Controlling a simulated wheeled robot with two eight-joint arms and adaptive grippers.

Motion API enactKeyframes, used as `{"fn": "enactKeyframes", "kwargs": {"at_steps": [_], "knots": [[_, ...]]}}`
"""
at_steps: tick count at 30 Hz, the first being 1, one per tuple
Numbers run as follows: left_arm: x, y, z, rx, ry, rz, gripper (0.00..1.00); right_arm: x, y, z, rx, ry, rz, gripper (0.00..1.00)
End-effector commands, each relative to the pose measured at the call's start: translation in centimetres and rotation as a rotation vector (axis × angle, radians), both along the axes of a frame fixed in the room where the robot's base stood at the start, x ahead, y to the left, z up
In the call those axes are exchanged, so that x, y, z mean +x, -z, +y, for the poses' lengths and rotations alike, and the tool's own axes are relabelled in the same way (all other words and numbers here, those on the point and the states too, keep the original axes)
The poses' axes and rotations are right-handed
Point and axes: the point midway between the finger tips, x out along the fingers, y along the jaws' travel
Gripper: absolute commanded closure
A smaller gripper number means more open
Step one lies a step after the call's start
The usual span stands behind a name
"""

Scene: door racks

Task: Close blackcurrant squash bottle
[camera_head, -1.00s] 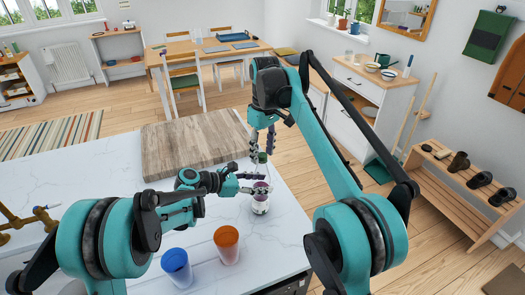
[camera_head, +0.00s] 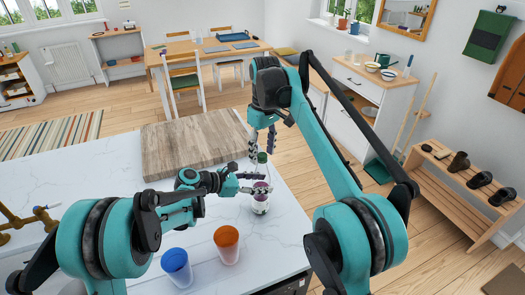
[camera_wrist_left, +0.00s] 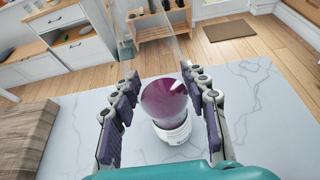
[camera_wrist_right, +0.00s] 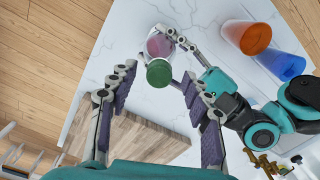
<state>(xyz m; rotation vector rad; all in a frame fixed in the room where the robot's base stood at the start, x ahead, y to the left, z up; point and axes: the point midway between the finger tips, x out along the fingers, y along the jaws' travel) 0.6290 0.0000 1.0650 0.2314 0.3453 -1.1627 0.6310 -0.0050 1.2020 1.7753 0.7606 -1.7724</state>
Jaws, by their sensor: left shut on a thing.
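The blackcurrant squash bottle (camera_head: 261,207) stands upright near the counter's right edge. Its purple contents (camera_wrist_left: 165,98) and white label (camera_wrist_left: 174,132) show in the left wrist view; its upper part is clear. My left gripper (camera_head: 255,182) is shut on the bottle's side. The green cap (camera_head: 262,157) shows over the bottle's top; it also appears in the right wrist view (camera_wrist_right: 159,72). I cannot tell whether it is seated on the neck. My right gripper (camera_wrist_right: 158,75) points down from above, its fingers apart on either side of the cap with visible gaps.
An orange cup (camera_head: 227,244) and a blue cup (camera_head: 176,266) stand in front of the bottle on the white counter (camera_head: 120,216). A wooden board (camera_head: 185,147) lies behind, to the left. The counter's right edge drops to the floor close by.

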Motion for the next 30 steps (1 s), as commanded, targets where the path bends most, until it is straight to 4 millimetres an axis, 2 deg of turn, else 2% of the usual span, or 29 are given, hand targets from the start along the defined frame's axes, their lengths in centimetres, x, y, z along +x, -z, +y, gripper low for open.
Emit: {"fn": "enactKeyframes", "kwargs": {"at_steps": [7,15,21,30], "knots": [[0.0,0.2,0.1,0.004,0.001,0.000,1.00,0.0,-0.6,0.0,0.000,0.000,0.000,0.51],[0.0,0.2,0.1,0.004,0.001,0.000,1.00,0.0,-4.8,-0.2,-0.001,0.000,-0.001,0.51],[0.0,0.2,0.1,0.004,0.000,0.001,1.00,0.1,-6.8,-0.2,0.000,0.000,-0.001,0.51],[0.0,0.2,0.1,0.004,0.001,0.000,1.00,0.0,-7.5,-0.3,0.000,0.000,-0.001,0.51]]}}
